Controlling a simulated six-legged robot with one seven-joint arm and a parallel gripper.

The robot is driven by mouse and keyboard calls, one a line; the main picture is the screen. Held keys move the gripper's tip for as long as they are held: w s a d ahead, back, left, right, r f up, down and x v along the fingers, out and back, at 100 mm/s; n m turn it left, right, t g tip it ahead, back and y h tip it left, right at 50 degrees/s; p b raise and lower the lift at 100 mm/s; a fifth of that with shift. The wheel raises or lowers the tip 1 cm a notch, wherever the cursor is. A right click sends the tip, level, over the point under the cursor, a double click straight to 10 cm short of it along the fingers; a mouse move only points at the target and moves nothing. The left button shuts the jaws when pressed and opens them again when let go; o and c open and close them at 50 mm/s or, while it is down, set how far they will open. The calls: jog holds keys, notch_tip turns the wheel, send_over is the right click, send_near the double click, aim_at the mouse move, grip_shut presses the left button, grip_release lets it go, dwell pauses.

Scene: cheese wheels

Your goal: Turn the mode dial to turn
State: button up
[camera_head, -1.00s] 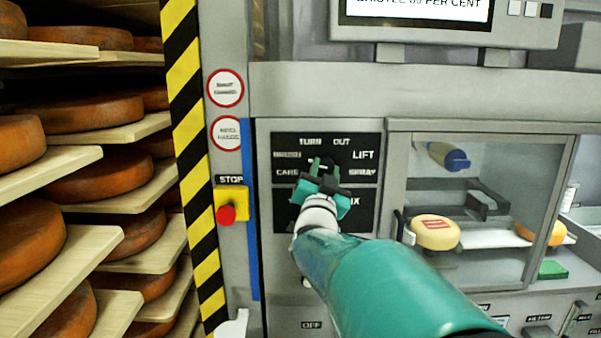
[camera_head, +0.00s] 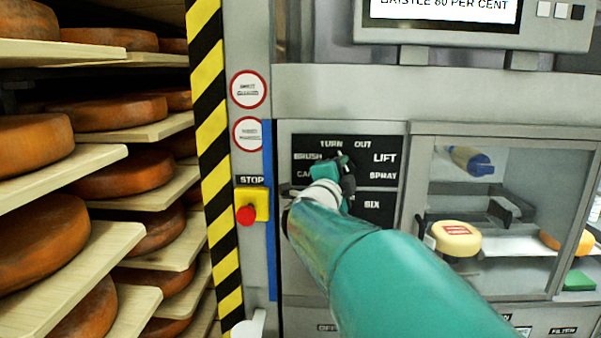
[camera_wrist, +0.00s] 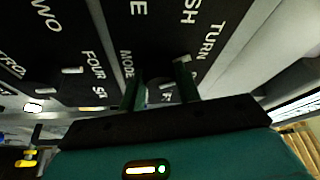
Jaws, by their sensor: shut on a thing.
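My gripper (camera_head: 345,163) is at this panel, just below TURN and OUT, and covers the dial in the head view. In the wrist view, my gripper's two dark green fingers (camera_wrist: 160,88) are shut on the mode dial (camera_wrist: 159,94), which shows only in part between them. The word MODE is beside one finger and TURN (camera_wrist: 208,40) is beyond the other. I cannot tell which label the dial points to.
A yellow box with a red stop button (camera_head: 246,214) is left of the panel. A lower black panel (camera_head: 372,209) reads SIX. A glazed chamber (camera_head: 500,185) with a cheese wheel (camera_head: 456,239) is to the right. Shelves of cheese wheels (camera_head: 118,111) fill the left.

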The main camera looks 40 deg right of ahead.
jog(key=shift+r+m, duration=0.15)
jog(key=shift+m, duration=0.45)
jog(key=o, duration=1)
jog(key=shift+d, duration=0.1)
jog(key=shift+c, duration=0.2)
jog(key=v, duration=1.4)
jog(key=shift+w+r, duration=0.15)
